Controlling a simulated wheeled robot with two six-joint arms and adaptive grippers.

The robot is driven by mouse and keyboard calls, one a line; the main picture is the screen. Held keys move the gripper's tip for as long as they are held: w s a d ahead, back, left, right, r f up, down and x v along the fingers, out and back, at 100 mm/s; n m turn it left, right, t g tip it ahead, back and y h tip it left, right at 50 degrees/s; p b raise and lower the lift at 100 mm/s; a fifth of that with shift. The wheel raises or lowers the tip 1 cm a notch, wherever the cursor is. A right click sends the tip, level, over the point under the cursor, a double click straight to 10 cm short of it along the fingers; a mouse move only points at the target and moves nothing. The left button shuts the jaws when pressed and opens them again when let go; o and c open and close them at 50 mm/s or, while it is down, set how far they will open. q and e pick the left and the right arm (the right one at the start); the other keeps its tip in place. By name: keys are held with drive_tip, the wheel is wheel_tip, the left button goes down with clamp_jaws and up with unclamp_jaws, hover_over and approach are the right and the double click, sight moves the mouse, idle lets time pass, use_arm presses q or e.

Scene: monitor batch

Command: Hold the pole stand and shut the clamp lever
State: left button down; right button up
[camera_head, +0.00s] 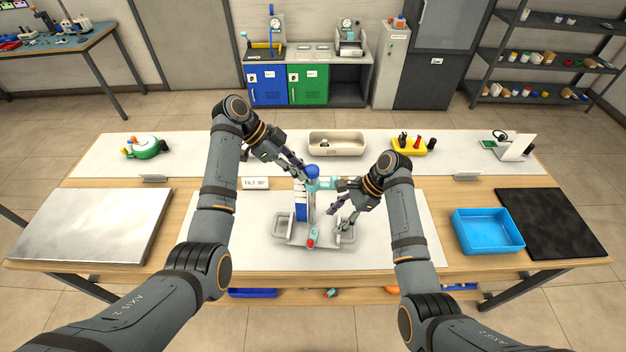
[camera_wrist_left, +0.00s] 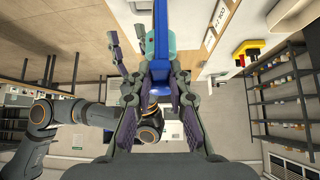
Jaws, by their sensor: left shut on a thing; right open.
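The pole stand has a grey base (camera_head: 310,241) with trays at its sides on the white mat and an upright blue-and-white pole (camera_head: 303,208). A teal part (camera_head: 326,183) juts right near the pole's top, and a small teal part with a red end (camera_head: 311,241) is at the base's front. I cannot tell which is the clamp lever. My left gripper (camera_head: 302,173) is shut on the stand's blue upper part, which shows between its fingers in the left wrist view (camera_wrist_left: 161,75). My right gripper (camera_head: 341,212) is open, right of the pole and above the right tray.
A "TILT 90°" card (camera_head: 256,183) stands behind left of the stand. A beige tray (camera_head: 337,144), a green-and-white device (camera_head: 143,146) and a yellow holder (camera_head: 409,146) line the back. A blue bin (camera_head: 487,246) is at right. The mat's front left is clear.

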drive_tip(key=shift+c, duration=0.4)
drive_tip(key=n+t+y, duration=0.5)
drive_tip(key=n+t, duration=0.4)
drive_tip(key=n, duration=1.8)
approach(311, 241)
drive_tip(key=x, duration=1)
drive_tip(key=shift+a, duration=0.1)
drive_tip(key=shift+c, duration=0.5)
